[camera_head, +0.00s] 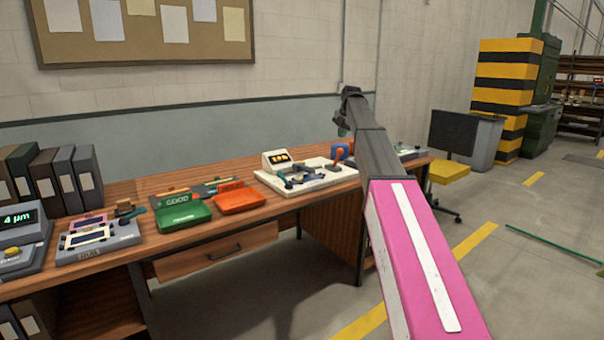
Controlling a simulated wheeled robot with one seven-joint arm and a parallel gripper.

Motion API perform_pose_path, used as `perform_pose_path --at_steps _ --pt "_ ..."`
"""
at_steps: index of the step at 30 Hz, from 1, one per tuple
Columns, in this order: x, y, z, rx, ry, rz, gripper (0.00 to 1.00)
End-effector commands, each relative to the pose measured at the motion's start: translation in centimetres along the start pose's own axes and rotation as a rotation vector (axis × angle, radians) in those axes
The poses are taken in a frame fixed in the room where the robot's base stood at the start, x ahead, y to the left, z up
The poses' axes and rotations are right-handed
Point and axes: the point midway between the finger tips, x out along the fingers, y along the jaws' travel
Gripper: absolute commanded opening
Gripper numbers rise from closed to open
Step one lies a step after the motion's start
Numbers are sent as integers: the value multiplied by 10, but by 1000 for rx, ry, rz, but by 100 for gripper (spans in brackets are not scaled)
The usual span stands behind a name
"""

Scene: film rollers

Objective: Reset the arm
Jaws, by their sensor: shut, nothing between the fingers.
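My arm reaches up from the bottom right, with a pink link and a dark grey link. My gripper (342,128) is at its far end, above the right part of the wooden desk (140,190). It looks small and dark, its fingers appear together, and I see nothing held in it. It is apart from the desk and the things on it. Part of the desk's right end is hidden behind my arm.
A green tray (184,216) and an orange tray (240,200) stand mid-desk. A white device (276,160) sits to their right. Grey instruments (98,240) and binders (62,180) are at left. The floor at right is mostly open.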

Motion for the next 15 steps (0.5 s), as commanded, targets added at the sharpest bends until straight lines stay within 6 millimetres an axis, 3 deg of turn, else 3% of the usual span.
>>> perform_pose_path --at_steps 8,15 --pt "38 -31 -24 161 7 -22 0" --pt "88 -74 -57 396 13 -55 0"
